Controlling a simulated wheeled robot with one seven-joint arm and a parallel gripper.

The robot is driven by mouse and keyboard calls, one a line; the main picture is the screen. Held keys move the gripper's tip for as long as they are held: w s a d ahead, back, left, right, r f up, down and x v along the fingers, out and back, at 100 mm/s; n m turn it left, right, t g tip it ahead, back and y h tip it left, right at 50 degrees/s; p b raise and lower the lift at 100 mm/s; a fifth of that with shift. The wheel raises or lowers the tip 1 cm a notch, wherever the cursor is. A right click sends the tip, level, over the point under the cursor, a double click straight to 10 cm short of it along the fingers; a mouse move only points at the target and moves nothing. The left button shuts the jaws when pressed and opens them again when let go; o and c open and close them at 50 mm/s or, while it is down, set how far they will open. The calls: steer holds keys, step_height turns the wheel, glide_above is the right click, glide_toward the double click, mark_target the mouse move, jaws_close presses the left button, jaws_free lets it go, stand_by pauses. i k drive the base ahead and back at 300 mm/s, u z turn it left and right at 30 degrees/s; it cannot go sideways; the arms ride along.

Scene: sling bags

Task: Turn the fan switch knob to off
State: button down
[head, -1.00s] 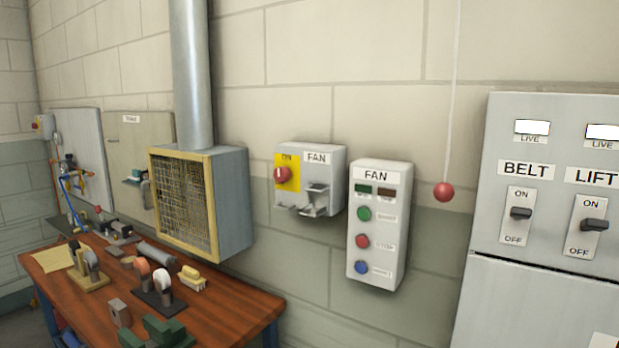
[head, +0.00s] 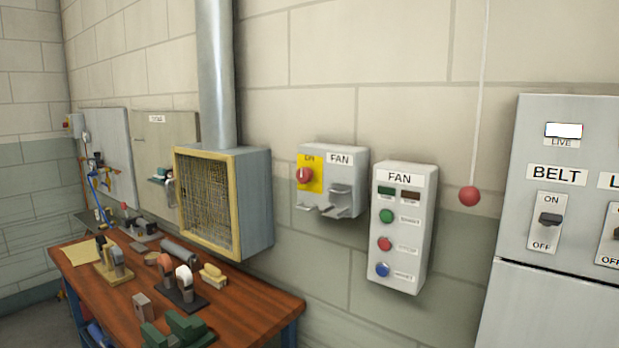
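The fan switch box (head: 345,187) is a grey box on the wall, labelled FAN, with a yellow plate on its left part. Its red round knob (head: 304,175) sits on the yellow plate, below the letters ON. Small grey metal brackets stick out at the box's front and lower edge. The knob's exact pointing is too small to tell. My gripper is not in view.
A FAN push-button box (head: 403,227) hangs just right of the switch. A red ball (head: 469,196) hangs on a cord. A grey cabinet (head: 560,180) with BELT switch stands right. A caged fan unit (head: 222,202) and cluttered wooden bench (head: 262,296) are left.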

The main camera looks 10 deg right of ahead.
mark_target(304, 175)
steer(key=z, duration=0.05)
steer(key=k, duration=0.15)
steer(key=u, duration=2.2)
steer(key=i, duration=0.1)
steer(key=z, duration=1.05)
steer(key=i, duration=0.75)
steer(key=u, duration=0.25)
